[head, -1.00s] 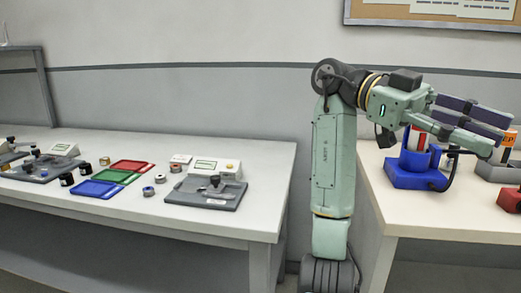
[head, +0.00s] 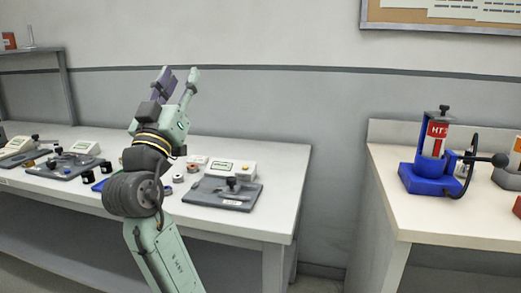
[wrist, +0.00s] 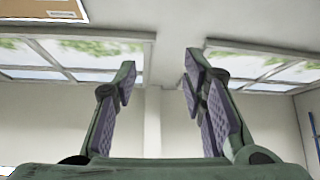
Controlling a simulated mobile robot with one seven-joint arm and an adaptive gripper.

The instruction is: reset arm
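My gripper (head: 179,86) is raised over the left table in the head view, with its fingers pointing up. In the wrist view my gripper (wrist: 158,88) has its two fingers well apart, with nothing between them. Behind the fingers the wrist view shows the upper wall, ceiling and windows. My arm hides part of the left table, including most of the coloured trays.
The left table (head: 285,165) bears a grey device with a display (head: 222,190), several small rings and another device (head: 65,162). The right table (head: 400,222) bears a blue device with a red-labelled cylinder (head: 432,160). A gap separates the tables.

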